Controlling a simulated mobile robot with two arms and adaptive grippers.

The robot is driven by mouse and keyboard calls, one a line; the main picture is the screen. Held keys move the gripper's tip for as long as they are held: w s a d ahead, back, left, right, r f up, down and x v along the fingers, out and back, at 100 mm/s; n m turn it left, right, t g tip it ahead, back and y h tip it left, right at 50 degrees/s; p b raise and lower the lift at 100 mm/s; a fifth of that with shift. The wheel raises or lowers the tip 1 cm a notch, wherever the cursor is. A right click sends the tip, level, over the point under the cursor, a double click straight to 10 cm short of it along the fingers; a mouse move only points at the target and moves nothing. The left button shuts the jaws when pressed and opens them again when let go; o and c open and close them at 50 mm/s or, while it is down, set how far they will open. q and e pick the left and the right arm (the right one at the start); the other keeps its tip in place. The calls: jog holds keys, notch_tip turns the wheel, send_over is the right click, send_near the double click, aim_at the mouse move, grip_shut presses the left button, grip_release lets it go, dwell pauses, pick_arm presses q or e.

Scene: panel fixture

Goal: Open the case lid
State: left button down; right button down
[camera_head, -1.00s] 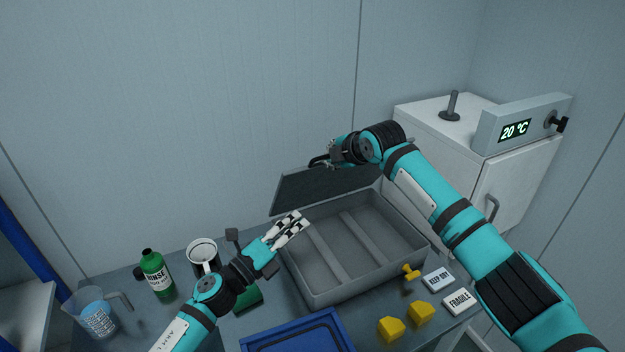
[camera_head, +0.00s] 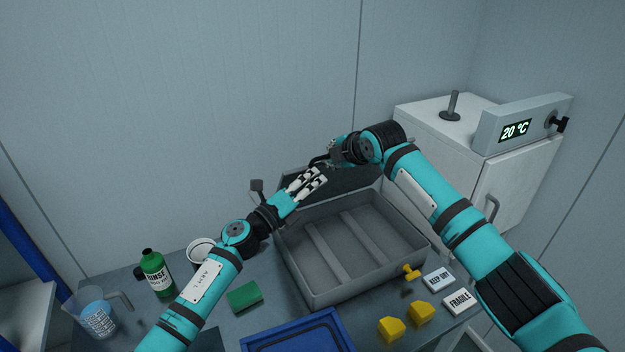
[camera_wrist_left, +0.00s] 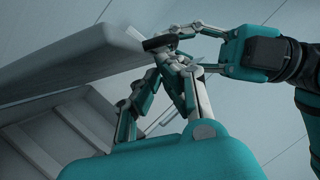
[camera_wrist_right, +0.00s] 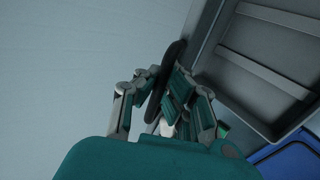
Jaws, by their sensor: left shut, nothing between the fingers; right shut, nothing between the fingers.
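The grey case (camera_head: 318,285) sits on the table with its inside exposed, showing several ribs on its floor. Its lid (camera_head: 358,178) stands raised at the back, partly hidden by my grippers. My left gripper (camera_head: 318,178) is shut and empty in front of the lid; its fingertips show just below the lid's edge in the left wrist view (camera_wrist_left: 178,65). My right gripper (camera_head: 325,157) is shut with nothing held, at the lid's top edge beside the black handle (camera_wrist_left: 160,42). The handle (camera_wrist_right: 168,80) passes close to its fingers in the right wrist view; contact is unclear.
A white cabinet (camera_head: 515,180) stands right behind the case. A green bottle (camera_head: 156,275), a mug (camera_head: 198,247), a jug (camera_head: 95,315) and a green block (camera_head: 244,297) are left.

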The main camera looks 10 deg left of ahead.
aim_at(311, 167)
pick_arm(q)
jog(key=shift+w+a+r, duration=0.1)
jog(key=shift+w+r, duration=0.05)
pick_arm(e)
jog(key=shift+a+r, duration=0.1)
jog(key=shift+r, duration=0.05)
pick_arm(q)
jog(key=shift+w+a+r, duration=0.6)
jog(key=shift+w+a, duration=0.15)
jog(key=shift+w, duration=0.15)
pick_arm(e)
jog(key=shift+w+f, duration=0.1)
jog(key=shift+f, duration=0.1)
jog(key=c, duration=1.7)
grip_release()
jog(key=shift+d+f, duration=0.1)
jog(key=shift+d, duration=0.2)
jog(key=o, duration=0.3)
pick_arm(q)
jog(key=shift+s+d+r, duration=0.15)
jog(key=shift+r, duration=0.05)
